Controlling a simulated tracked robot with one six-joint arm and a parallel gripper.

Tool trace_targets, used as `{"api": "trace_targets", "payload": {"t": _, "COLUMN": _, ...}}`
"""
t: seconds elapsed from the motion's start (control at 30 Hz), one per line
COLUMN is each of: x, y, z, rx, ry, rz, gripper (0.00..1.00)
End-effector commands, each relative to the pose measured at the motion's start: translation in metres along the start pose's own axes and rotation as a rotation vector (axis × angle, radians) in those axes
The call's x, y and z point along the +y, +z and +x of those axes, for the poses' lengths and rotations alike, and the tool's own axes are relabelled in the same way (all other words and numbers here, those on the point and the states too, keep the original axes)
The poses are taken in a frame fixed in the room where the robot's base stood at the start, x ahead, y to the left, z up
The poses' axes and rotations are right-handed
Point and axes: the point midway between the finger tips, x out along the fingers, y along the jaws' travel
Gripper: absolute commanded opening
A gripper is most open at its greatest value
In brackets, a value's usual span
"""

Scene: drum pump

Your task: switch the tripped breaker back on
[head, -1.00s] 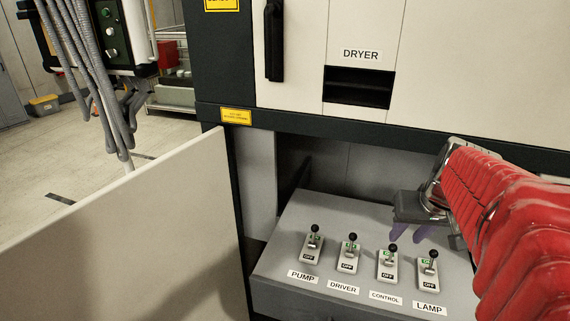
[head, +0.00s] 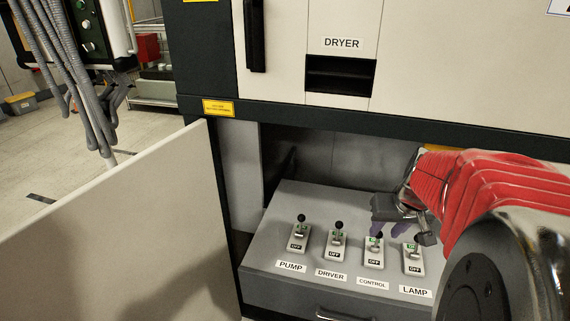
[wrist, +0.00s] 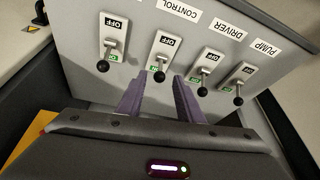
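Four-way labels mark the switches on a sloping grey panel (head: 270,255): PUMP (head: 298,244), DRIVER (head: 335,252), CONTROL (head: 373,262) and LAMP (head: 412,268). Each has a black-knobbed lever with OFF and green ON marks. I cannot tell surely which is tripped. My gripper (head: 387,229) is above the CONTROL switch, its purple fingers partly covering that lever. In the wrist view, upside down, the open gripper (wrist: 158,80) has its fingertips either side of the CONTROL knob (wrist: 159,76); contact is unclear. The LAMP (wrist: 102,66) and DRIVER (wrist: 202,91) knobs lie just outside the fingers.
The cabinet's lower edge (head: 350,126) overhangs the recess behind the panel. A pale open door panel (head: 120,235) stands at left. A drawer-like handle (head: 345,315) is on the panel's front. Neighbouring levers stand close on both sides of the gripper.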

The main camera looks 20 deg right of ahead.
Motion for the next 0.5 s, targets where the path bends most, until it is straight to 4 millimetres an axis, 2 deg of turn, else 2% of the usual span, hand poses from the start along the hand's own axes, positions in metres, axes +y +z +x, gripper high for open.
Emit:
{"api": "trace_targets", "payload": {"t": 0.2, "x": 0.000, "y": 0.001, "z": 0.031, "rx": -0.003, "ry": -0.001, "rz": 0.000, "gripper": 0.33}}
{"api": "trace_targets", "payload": {"t": 0.5, "x": 0.000, "y": 0.000, "z": 0.065, "rx": -0.002, "ry": -0.001, "rz": 0.000, "gripper": 0.33}}
